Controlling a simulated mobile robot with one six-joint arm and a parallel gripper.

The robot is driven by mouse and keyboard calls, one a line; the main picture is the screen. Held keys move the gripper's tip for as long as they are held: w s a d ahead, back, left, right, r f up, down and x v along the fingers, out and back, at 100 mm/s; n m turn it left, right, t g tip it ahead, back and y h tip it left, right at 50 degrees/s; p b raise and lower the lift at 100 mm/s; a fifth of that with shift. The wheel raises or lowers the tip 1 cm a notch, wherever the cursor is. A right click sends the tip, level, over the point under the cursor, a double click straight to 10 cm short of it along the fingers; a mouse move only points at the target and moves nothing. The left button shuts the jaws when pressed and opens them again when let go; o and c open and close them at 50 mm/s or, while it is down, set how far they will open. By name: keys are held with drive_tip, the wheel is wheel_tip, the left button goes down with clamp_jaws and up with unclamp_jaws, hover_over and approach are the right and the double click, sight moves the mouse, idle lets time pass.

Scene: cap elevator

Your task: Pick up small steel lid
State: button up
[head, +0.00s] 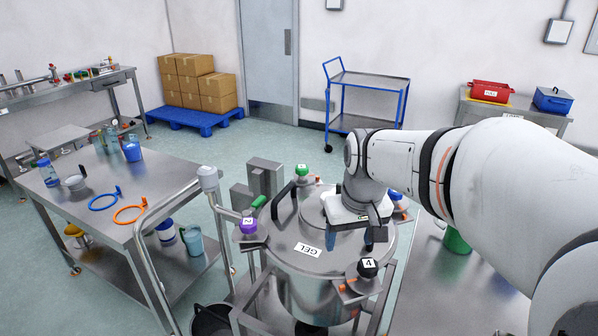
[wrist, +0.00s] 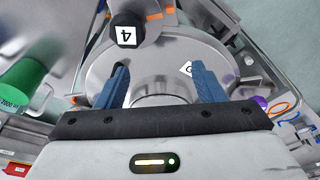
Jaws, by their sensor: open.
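A steel vessel marked GEL (head: 290,262) stands in front of me with a wide flat steel top. A smaller round raised steel piece, which looks like the small steel lid (head: 311,209), sits on that top, partly hidden by my wrist. In the wrist view, the round steel piece (wrist: 160,92) shows between my fingers, its near side hidden by the gripper body. My gripper (head: 350,241) is over the vessel top, pointing down, with its blue fingers apart. In the wrist view, the gripper (wrist: 158,80) holds nothing. I cannot tell whether the fingers touch the lid.
Clamp knobs ring the vessel: black 4 (head: 368,267), purple 2 (head: 248,226) and green (head: 302,170). A curved black handle (head: 278,200) rises at the top's left. A steel table (head: 150,190) with rings stands left. A green container (head: 456,240) is at right.

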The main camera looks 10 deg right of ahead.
drive_tip(key=shift+n, duration=0.6)
drive_tip(key=w+r+p, duration=0.1)
drive_tip(key=w, duration=0.4)
drive_tip(key=w+r+p, duration=0.1)
drive_tip(key=w, duration=0.5)
drive_tip(key=w+r+p, duration=0.1)
drive_tip(key=w+r, duration=0.1)
drive_tip(key=w, duration=0.4)
drive_tip(key=shift+w+f+g+p, duration=0.15)
drive_tip(key=shift+f+g+p, duration=0.1)
drive_tip(key=shift+g+p, duration=0.05)
drive_tip(key=f, duration=0.2)
drive_tip(key=f+p, duration=0.1)
drive_tip(key=f, duration=0.2)
drive_tip(key=w+f, duration=0.1)
drive_tip(key=f, duration=0.1)
drive_tip(key=shift+a+f+p, duration=0.15)
drive_tip(key=shift+a+p, duration=0.05)
drive_tip(key=shift+p, duration=0.15)
drive_tip(key=c, duration=1.2)
wheel_tip(320, 180, up, 10)
drive_tip(key=shift+r+b, duration=0.1)
drive_tip(key=shift+b, duration=0.6)
